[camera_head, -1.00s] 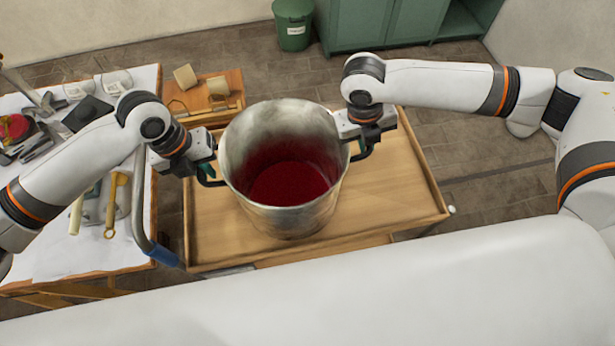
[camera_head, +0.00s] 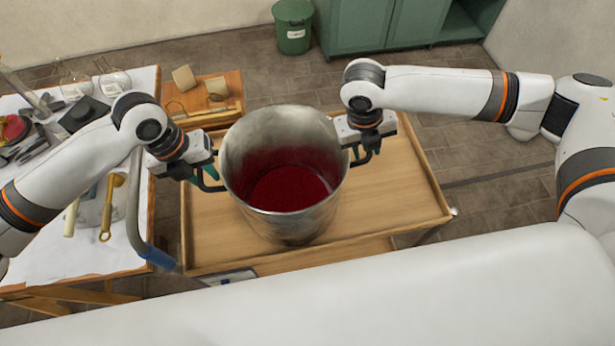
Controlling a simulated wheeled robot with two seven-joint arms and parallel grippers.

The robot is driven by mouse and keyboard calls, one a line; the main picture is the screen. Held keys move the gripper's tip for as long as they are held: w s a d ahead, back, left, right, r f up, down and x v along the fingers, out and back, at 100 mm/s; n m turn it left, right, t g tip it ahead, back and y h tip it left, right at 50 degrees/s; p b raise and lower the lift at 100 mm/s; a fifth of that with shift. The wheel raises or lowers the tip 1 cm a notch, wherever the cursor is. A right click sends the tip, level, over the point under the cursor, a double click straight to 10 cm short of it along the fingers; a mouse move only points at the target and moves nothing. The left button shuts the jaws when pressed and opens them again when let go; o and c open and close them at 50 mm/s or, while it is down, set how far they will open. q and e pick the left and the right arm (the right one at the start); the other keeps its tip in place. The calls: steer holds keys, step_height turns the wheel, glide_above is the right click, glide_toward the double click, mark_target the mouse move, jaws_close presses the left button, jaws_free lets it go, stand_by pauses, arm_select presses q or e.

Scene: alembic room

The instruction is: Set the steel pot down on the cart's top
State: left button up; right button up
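The steel pot (camera_head: 235,150), with dark red contents (camera_head: 288,188), is upright on the wooden cart top (camera_head: 400,205). Its base appears to rest on the wood. My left gripper (camera_head: 204,172) is at the pot's left black handle, its green-padded fingers apparently apart around it.
A white-topped table (camera_head: 90,250) with glass flasks (camera_head: 112,78) and tools is at left. A blue-gripped cart handle (camera_head: 158,256) lies between it and the cart. A green bin (camera_head: 293,28) and green cabinet (camera_head: 375,25) stand behind. The cart top right of the pot is clear.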

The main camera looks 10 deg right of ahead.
steer(key=shift+r, duration=0.1)
arm_select(q)
step_height(320, 180, up, 11)
steer(key=a, duration=0.2)
arm_select(e)
step_height(320, 180, up, 12)
steer(key=a, duration=0.2)
steer(key=shift+a+f, duration=0.15)
steer(key=shift+f, duration=0.05)
stand_by(0.4)
